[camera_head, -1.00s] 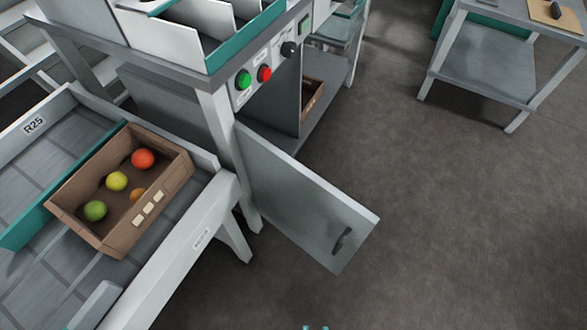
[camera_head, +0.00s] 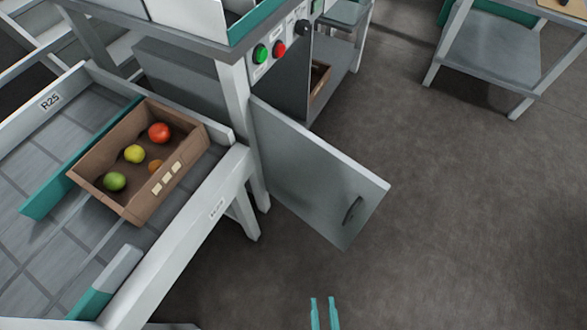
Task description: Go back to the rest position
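My gripper (camera_head: 324,312) shows at the bottom edge, right of the middle. Its two teal fingers point up the picture with a narrow gap between them, and I see nothing held in the gap. It is over the bare floor, apart from the cabinet door and the conveyor. The rest of my arm is out of the picture.
A grey cabinet door (camera_head: 310,180) stands open into the floor space. A grey table (camera_head: 490,62) stands at upper right. The floor (camera_head: 450,230) at right is clear.

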